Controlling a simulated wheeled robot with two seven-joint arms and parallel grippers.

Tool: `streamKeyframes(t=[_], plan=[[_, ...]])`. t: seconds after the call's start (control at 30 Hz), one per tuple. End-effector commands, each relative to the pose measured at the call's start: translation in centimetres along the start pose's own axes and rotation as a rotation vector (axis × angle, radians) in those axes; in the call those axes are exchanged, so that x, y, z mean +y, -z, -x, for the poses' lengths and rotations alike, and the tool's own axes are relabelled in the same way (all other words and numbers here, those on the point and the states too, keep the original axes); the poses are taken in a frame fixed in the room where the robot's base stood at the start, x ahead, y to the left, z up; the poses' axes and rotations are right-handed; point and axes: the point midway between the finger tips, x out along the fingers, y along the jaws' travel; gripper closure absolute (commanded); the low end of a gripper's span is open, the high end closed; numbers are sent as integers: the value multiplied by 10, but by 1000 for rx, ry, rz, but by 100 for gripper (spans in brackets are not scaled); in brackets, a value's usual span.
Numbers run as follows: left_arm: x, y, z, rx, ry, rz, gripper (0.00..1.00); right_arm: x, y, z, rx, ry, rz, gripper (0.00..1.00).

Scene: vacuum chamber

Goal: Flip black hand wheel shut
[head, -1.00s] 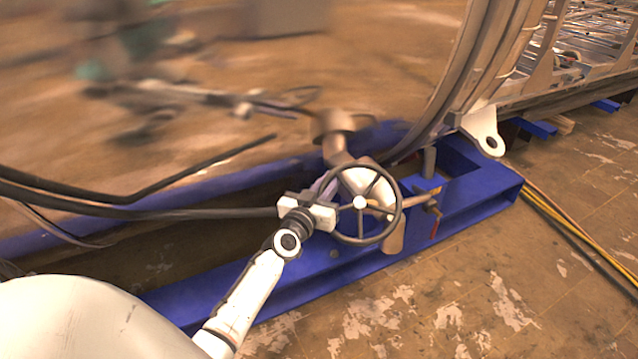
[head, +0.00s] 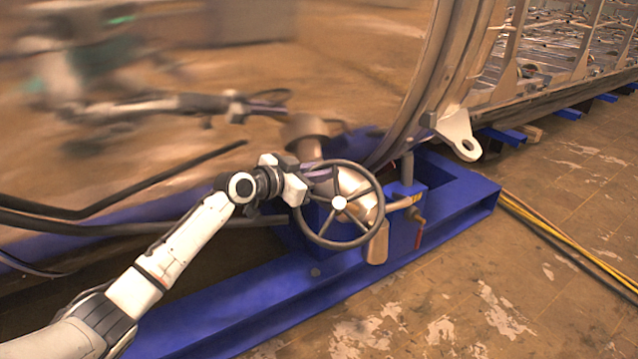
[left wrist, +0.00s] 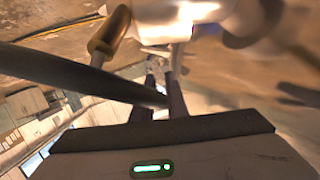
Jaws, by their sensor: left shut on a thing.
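The black hand wheel (head: 339,203) has a round rim with thin spokes and a pale hub. It stands upright in front of a metal valve body in the middle of the head view. My left gripper (head: 308,175) is at the upper left of the rim and shut on it. In the left wrist view, the dark rim (left wrist: 80,73) runs in from the left to my left gripper's fingers (left wrist: 163,78). The exact contact is partly hidden. My right gripper is not directly in view.
A blue steel frame (head: 345,285) lies under the valve. A black hose (head: 130,226) runs in from the left. The shiny chamber wall (head: 330,60) shows blurred reflections. Yellow cables (head: 560,240) lie on the floor at right.

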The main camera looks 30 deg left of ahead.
Motion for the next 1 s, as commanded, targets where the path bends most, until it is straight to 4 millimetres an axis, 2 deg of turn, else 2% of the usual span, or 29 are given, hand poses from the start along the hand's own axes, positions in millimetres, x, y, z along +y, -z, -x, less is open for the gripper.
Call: streamKeyframes(t=[0.03,0.47,0.5,0.6,1.0], plan=[[-3,5,0,10,1,-5,100,0,-2,-1,3,1,-4,68],[-2,9,-1,8,-7,-14,100,-3,1,0,11,3,-18,68],[-2,9,-1,8,-7,-14,83,-3,1,0,11,3,-18,68],[-2,9,-1,9,-8,-13,68,-3,2,0,11,3,-17,68],[0,4,0,1,-12,-9,68,-3,2,-1,10,4,-15,68]])
